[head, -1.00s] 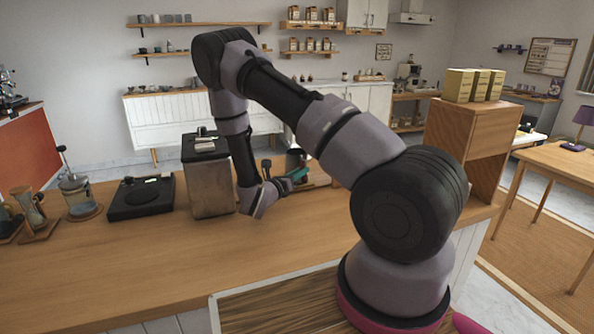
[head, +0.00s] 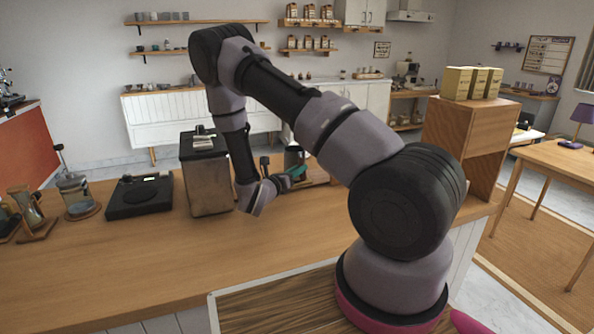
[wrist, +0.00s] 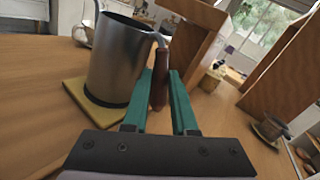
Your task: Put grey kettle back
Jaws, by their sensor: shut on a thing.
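The grey kettle (wrist: 120,60) is a metal jug with a brown wooden handle (wrist: 160,82). My gripper (wrist: 163,88) has its teal fingers shut on that handle. The kettle is upright in the wrist view, at or just above a pale wooden board (wrist: 76,92); I cannot tell whether its base touches. In the head view, the kettle (head: 293,158) is partly hidden behind my gripper (head: 298,171), towards the back of the counter.
A tall metal box with a dark top (head: 208,185) stands left of my gripper. A black scale (head: 140,197) and glass brewers are further left. A wooden shelf box (head: 468,135) stands to the right. The front of the counter (head: 130,260) is clear.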

